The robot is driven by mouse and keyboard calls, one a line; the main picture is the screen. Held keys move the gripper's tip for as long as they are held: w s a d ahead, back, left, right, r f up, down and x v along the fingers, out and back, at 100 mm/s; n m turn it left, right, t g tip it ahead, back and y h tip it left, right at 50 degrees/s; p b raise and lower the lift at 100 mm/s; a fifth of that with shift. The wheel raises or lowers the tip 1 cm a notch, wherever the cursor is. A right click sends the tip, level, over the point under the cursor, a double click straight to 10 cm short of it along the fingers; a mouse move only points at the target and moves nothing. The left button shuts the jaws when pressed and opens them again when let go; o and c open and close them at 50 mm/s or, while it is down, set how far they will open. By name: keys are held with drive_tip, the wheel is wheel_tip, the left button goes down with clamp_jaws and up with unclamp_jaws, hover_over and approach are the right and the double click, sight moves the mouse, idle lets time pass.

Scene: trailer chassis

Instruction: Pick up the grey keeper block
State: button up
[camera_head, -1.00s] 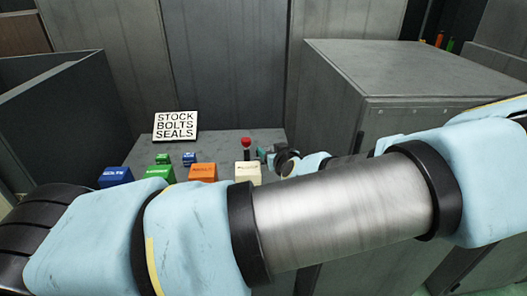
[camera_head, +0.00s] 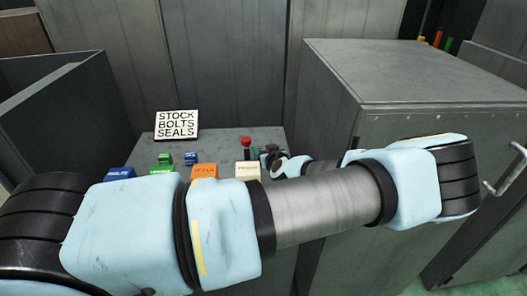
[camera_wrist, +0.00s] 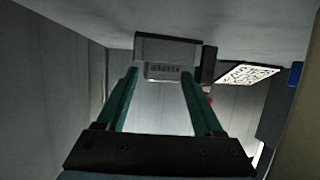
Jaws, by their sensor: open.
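The grey keeper block (camera_wrist: 165,46) shows at the top middle of the wrist view, its lettering upside down in the picture. My gripper (camera_wrist: 159,74) is open, with its two green fingers pointing at the block. The fingertips appear on either side of the block's lettered face, and nothing is clamped. I cannot tell how much depth separates them. In the head view my gripper (camera_head: 262,154) is small, at the right end of the bench, beside a red-knobbed post (camera_head: 246,143). The keeper block cannot be made out there.
Blue (camera_head: 119,173), green (camera_head: 163,169), orange (camera_head: 204,171) and cream (camera_head: 247,170) blocks stand on the grey bench (camera_head: 222,142), partly behind my arm. A sign (camera_head: 177,125) stands behind. A large grey cabinet (camera_head: 420,75) stands right of the bench.

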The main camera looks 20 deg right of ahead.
clamp_jaws()
idle(0.4)
drive_tip(key=shift+r, duration=0.2)
